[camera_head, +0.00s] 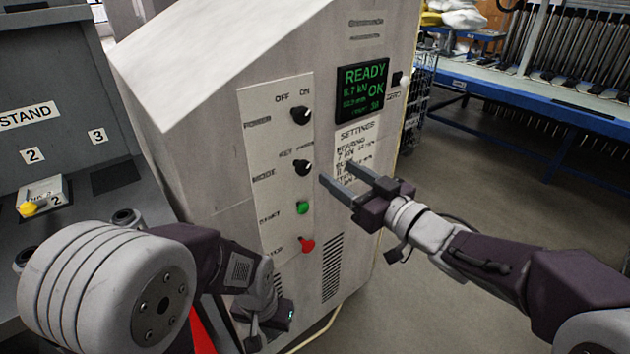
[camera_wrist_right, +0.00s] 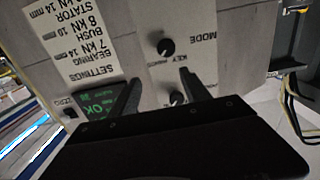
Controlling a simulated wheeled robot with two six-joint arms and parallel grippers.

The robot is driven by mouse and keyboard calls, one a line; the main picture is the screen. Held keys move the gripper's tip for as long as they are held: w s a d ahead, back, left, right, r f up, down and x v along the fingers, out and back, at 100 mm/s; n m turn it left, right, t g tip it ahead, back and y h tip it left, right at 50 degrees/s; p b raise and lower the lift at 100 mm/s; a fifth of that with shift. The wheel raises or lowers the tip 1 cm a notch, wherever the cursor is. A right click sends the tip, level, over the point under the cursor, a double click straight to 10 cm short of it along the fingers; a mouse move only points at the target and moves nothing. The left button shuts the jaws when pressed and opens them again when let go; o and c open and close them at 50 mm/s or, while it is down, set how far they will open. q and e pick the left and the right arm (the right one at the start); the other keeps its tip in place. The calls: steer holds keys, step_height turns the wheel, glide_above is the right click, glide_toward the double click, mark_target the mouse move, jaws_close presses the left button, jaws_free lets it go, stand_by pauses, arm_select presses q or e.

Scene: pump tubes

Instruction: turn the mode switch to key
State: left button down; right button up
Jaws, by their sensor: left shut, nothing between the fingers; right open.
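The mode switch (camera_head: 302,168) is a black knob on the pale control panel (camera_head: 265,200), with KEY and a second word above it. Its pale mark seems to point to the upper right, away from KEY, but it is small. My right gripper (camera_head: 337,173) is open and empty, to the right of the knob and apart from it. In the right wrist view the panel appears upside down. The mode switch (camera_wrist_right: 166,47) lies beyond the open fingers (camera_wrist_right: 163,92), and the power knob (camera_wrist_right: 178,98) shows between them. My left gripper (camera_head: 254,335) is shut, low in front of the cabinet.
The power knob (camera_head: 301,115) sits above the mode switch; a green button (camera_head: 302,207) and a red knob (camera_head: 307,245) sit below. A display (camera_head: 362,92) reads READY and OK. A numbered stand (camera_head: 80,130) is at left, a blue bench (camera_head: 540,95) at right.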

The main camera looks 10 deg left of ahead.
mark_target(306, 168)
steer(key=w+a+f+b, duration=0.1)
steer(key=a, duration=0.1)
steer(key=w+a+b, duration=0.1)
steer(key=a, duration=0.2)
steer(key=w+a+f+b, duration=0.1)
steer(key=a, duration=0.1)
steer(key=shift+w+a+f, duration=0.2)
steer(key=shift+w+f, duration=0.05)
steer(key=shift+f, duration=0.1)
steer(key=shift+w+a+r, duration=0.1)
steer(key=shift+w+a, duration=0.05)
steer(key=shift+a, duration=0.1)
arm_select(q)
steer(key=f, duration=0.4)
steer(key=shift+s+d+f, duration=0.1)
steer(key=shift+s+f, duration=0.25)
steer(key=shift+s, duration=0.05)
arm_select(e)
jaws_close()
